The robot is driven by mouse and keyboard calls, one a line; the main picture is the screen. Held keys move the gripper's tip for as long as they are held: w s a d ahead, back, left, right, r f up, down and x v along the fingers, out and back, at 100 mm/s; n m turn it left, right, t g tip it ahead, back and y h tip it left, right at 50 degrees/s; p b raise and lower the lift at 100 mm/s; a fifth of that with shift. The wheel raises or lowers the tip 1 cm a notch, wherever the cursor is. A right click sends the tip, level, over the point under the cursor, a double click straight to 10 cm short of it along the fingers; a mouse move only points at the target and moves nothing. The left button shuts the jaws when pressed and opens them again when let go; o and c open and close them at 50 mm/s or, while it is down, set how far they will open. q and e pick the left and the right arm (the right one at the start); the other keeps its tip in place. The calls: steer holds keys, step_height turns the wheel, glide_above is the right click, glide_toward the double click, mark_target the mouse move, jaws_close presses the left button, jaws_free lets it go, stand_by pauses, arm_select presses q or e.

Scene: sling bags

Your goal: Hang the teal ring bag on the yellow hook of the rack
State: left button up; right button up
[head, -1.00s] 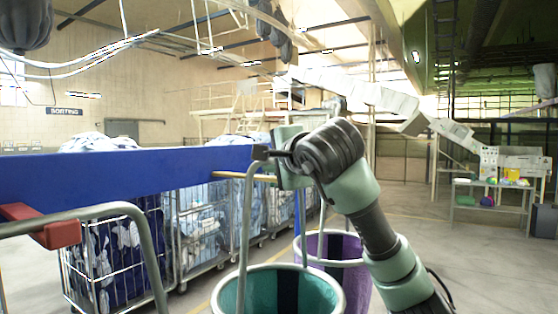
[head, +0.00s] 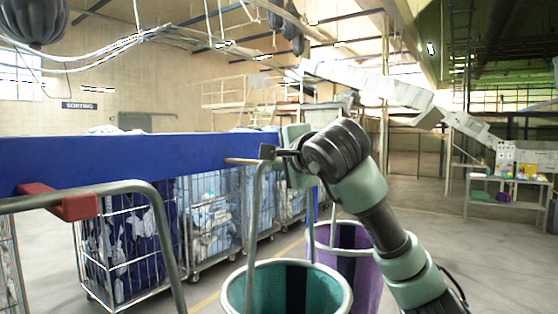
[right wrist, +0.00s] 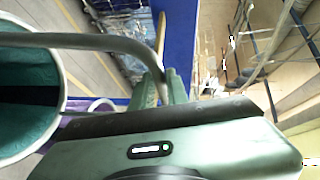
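The teal ring bag (head: 262,288) hangs from its grey handle (head: 257,215) at the bottom centre of the head view. My right gripper (head: 270,153) is shut on the top of that handle; in the right wrist view its fingers (right wrist: 160,88) close around the grey bar. The yellow hook (head: 240,161), a tan-yellow peg, sticks out of the blue rack beam (head: 140,157) just left of the gripper and handle top. The hook also shows in the right wrist view (right wrist: 161,35), beyond the fingertips. Whether handle and hook touch I cannot tell. My left gripper is out of view.
A purple bag (head: 368,280) hangs close behind and right of the teal one. A red hook (head: 67,204) juts from the beam at left, with another grey handle (head: 155,215) across it. Wire laundry cages (head: 128,250) stand behind the rack. Floor at right is open.

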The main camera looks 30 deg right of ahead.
steer(key=o, duration=0.4)
steer(key=shift+r, duration=0.1)
steer(key=shift+o, duration=0.2)
steer(key=shift+s+a+b, duration=0.15)
steer(key=shift+s+b, duration=0.15)
steer(key=shift+s, duration=0.15)
steer(key=b+v, duration=0.2)
steer(key=v, duration=0.5)
